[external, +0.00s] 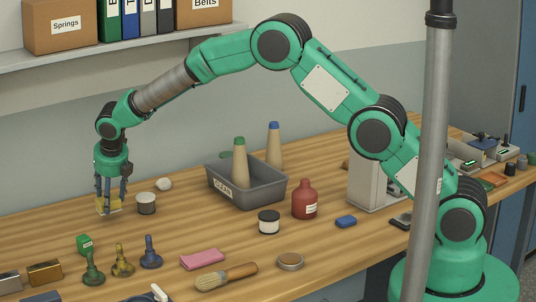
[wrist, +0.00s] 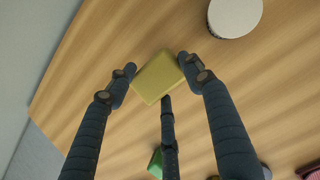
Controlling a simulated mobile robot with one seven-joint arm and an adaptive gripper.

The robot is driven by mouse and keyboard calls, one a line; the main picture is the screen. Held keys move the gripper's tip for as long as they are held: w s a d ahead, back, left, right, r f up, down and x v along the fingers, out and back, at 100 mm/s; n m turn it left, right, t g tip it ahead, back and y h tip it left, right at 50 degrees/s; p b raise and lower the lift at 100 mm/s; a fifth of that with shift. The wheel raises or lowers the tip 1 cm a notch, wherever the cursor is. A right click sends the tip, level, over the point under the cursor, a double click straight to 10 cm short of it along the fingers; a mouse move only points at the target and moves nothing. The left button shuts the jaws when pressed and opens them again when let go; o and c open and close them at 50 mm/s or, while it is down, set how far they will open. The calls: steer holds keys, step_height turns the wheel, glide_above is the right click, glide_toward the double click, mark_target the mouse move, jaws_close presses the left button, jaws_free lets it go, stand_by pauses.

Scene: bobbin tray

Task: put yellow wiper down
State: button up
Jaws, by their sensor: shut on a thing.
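The yellow wiper (external: 110,206) is a small yellow block held by my gripper (external: 109,201) above or at the left part of the wooden table (external: 190,235). In the wrist view the yellow wiper (wrist: 158,77) sits between the dark fingertips of my gripper (wrist: 156,80), with a third finger below it. The fingers are shut on it. I cannot tell whether its underside touches the table.
A grey tray (external: 276,192) with a green-tipped cone (external: 240,162) stands to the right. Bare table lies left of my gripper.

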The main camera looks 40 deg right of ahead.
mark_target(109, 201)
steer(key=shift+f, duration=0.1)
steer(key=shift+f+b, duration=0.7)
steer(key=shift+f, duration=1)
steer(key=o, duration=1.2)
steer(key=p+v, duration=0.3)
steer(key=v, duration=0.9)
